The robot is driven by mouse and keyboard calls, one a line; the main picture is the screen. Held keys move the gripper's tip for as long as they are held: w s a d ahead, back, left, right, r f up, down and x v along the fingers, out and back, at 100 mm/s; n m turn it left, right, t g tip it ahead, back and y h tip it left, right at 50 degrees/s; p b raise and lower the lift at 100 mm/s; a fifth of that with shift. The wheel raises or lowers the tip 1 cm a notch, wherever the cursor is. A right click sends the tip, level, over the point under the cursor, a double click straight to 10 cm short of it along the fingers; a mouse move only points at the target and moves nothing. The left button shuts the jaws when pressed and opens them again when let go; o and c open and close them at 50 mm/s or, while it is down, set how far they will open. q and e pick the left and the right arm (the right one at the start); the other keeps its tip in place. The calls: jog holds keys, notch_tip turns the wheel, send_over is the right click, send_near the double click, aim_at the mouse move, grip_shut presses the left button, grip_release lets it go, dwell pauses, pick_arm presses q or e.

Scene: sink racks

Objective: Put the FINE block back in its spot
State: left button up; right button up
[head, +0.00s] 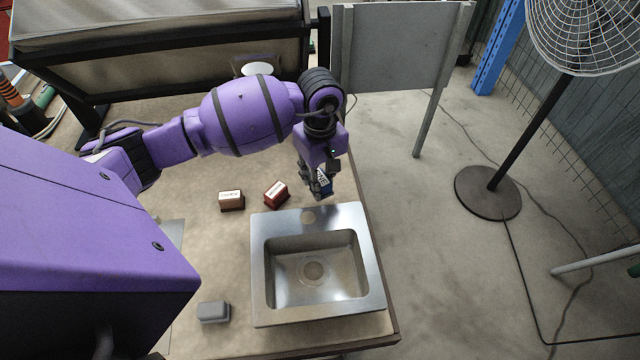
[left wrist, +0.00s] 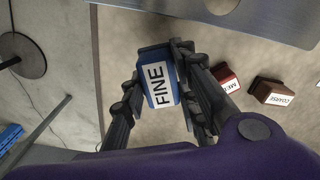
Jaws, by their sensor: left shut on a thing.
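The FINE block (head: 325,181) is blue with a white label. It is in my left gripper (head: 321,190), past the back right corner of the sink, near the counter's right edge. In the left wrist view the FINE block (left wrist: 158,84) sits between the two dark fingers of my left gripper (left wrist: 160,65), its label facing the camera. The fingers are shut on its sides. I cannot tell whether it touches the counter. No marked spot for it can be made out. My right gripper is not in view.
A steel sink (head: 260,285) is set in the counter. Behind it stand a red block (head: 276,194), its label partly readable in the wrist view (left wrist: 228,80), and a brown COARSE block (head: 231,201). A grey block (head: 213,312) lies left of the sink. The counter's right edge drops to floor.

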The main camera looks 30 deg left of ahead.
aim_at(320, 178)
pick_arm(q)
jog(key=w+f, duration=0.1)
jog(key=w+a+f, duration=0.1)
jog(key=f, duration=0.1)
jog(key=shift+w+a, duration=0.1)
jog(key=shift+w, duration=0.05)
jog(key=shift+w+a+f, duration=0.1)
jog(key=shift+f, duration=1.55)
jog(key=shift+f, duration=0.15)
jog(key=o, duration=0.6)
jog(key=shift+f, duration=0.15)
jog(key=shift+c, duration=0.2)
jog(key=o, duration=0.4)
jog(key=shift+o, duration=0.2)
notch_tip(320, 178, up, 13)
jog(key=shift+f, duration=0.2)
